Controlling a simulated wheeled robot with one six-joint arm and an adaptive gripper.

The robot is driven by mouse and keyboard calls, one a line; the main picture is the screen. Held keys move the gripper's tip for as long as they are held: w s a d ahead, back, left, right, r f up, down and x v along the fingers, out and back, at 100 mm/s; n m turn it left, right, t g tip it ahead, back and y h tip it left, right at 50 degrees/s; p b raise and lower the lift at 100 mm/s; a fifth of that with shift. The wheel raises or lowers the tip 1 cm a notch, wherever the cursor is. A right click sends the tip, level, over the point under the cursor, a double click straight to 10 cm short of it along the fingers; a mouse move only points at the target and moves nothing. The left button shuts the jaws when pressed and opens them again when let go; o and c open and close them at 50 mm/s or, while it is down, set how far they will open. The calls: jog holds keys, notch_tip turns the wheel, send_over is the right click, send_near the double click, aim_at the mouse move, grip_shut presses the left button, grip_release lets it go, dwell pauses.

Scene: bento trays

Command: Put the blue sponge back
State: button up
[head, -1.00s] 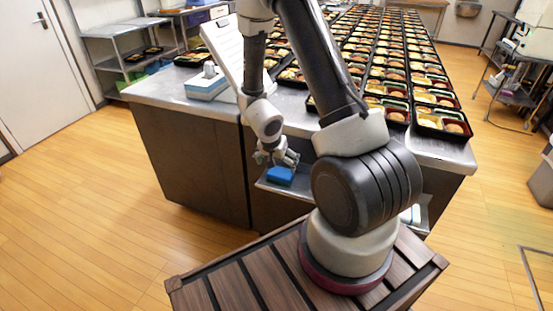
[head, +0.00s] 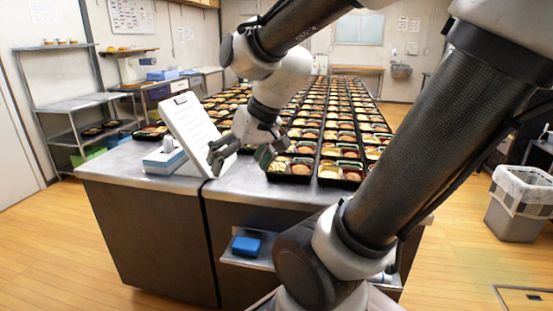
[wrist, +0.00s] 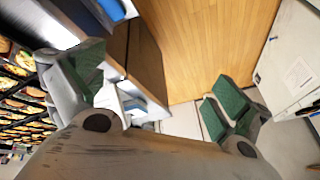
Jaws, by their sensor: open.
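The blue sponge (head: 246,246) lies on the small metal shelf (head: 262,263) on the front of the counter, below the worktop. A blue block, seemingly the sponge, shows at the top edge of the wrist view (wrist: 112,9). My gripper (head: 243,158) is open and empty, up near the front edge of the counter, above the sponge and clear of it. Its green-padded fingers stand wide apart in the wrist view (wrist: 155,82), with nothing between them.
A white clipboard (head: 193,128) leans upright on the counter beside my gripper, with a blue-and-white box (head: 165,158) at its left. Rows of filled bento trays (head: 342,171) cover the counter to the right. A bin (head: 517,205) stands at the far right. The floor at left is clear.

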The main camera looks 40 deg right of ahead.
jog(key=s+d+r+h, duration=0.2)
jog(key=s+d, duration=0.2)
jog(key=s, duration=0.4)
jog(key=shift+d+r+n+g, duration=0.3)
jog(key=shift+d, duration=0.05)
jog(key=shift+w, duration=0.1)
dwell(0.5)
